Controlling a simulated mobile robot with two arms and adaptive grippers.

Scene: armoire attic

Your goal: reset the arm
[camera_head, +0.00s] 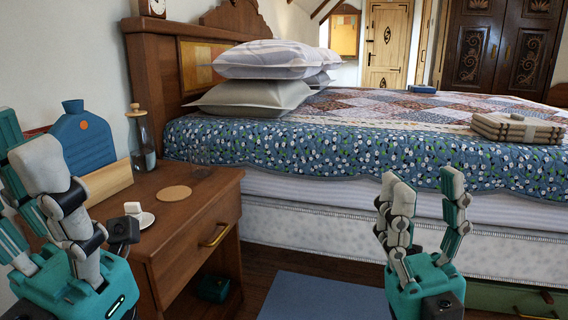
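My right gripper (424,182) is at the lower right, fingers pointing up. Its two grey-and-teal fingers stand apart with nothing between them, in front of the bed's side. My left gripper (25,165) is at the lower left edge, also pointing up, and partly cut off by the frame. Its fingers look spread, and no object shows in it. It is in front of the nightstand's left part and hides some of it.
The bed (330,150) carries pillows (265,60) and folded cloths (517,128). A blue rug (320,298) lies on the floor.

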